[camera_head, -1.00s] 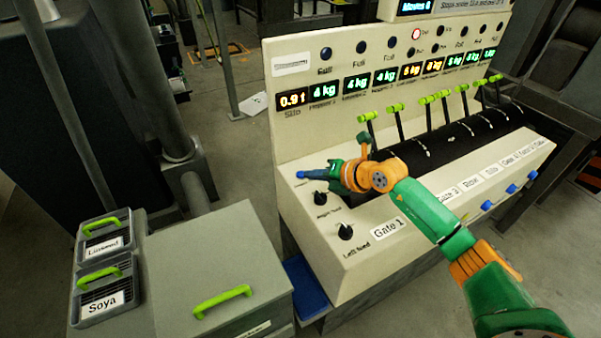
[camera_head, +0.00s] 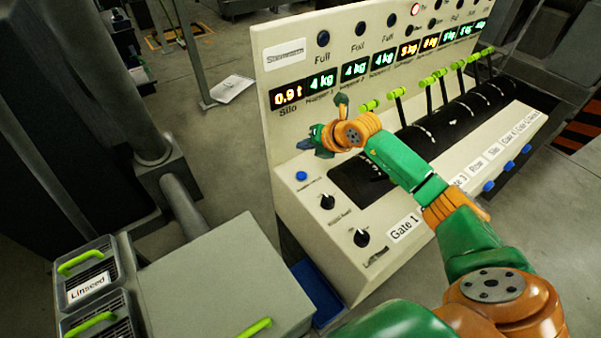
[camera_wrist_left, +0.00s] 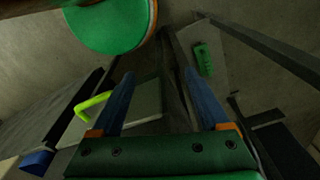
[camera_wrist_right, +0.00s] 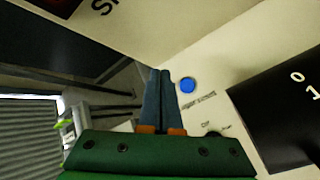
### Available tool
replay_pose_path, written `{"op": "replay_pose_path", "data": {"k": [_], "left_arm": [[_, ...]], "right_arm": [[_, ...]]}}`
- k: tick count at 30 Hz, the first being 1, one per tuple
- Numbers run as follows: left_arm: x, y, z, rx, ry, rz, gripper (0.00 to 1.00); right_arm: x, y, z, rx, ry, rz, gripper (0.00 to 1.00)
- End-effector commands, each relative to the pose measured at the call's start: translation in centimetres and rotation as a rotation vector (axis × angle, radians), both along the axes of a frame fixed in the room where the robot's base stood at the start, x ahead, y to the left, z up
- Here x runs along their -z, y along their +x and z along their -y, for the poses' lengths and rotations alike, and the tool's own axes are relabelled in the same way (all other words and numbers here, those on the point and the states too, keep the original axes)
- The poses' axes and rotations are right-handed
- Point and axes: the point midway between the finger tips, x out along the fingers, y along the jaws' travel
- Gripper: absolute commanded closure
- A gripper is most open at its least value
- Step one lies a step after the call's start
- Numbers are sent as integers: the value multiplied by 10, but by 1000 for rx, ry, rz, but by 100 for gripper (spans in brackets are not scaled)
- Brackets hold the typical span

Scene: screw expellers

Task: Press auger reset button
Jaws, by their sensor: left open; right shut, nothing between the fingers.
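The blue button (camera_head: 301,175) sits at the near left end of the control panel's sloped top, above two black knobs. It also shows in the right wrist view (camera_wrist_right: 187,84), just right of my fingertips, with a small label beside it that I cannot read. My right gripper (camera_head: 307,140) is shut and empty, above and behind the button, apart from it, near the upright display board. In the right wrist view my shut blue fingers (camera_wrist_right: 163,74) point past the button's left side. My left gripper (camera_wrist_left: 160,85) is open and empty, seen only in its wrist view.
Two black knobs (camera_head: 327,202) (camera_head: 362,238) stand in front of the button. A black lever block (camera_head: 358,183) with green-tipped levers lies to the right. A grey cabinet (camera_head: 220,275) with a green handle (camera_head: 254,329) and vented bins stand at the lower left.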

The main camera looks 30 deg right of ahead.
Motion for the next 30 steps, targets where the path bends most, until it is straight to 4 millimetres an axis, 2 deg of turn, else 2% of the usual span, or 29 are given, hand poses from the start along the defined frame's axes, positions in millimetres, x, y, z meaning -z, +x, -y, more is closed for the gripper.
{"op": "replay_pose_path", "data": {"k": [8,21,25,30], "left_arm": [[16,-1,0,0,0,-3,21],[69,0,0,1,-1,0,21],[75,1,0,1,-1,0,21],[73,1,0,1,0,1,21]], "right_arm": [[18,0,0,0,0,0,100],[82,0,-1,0,2,0,100],[90,0,-1,-1,1,0,100],[88,0,0,-1,1,0,100]]}}
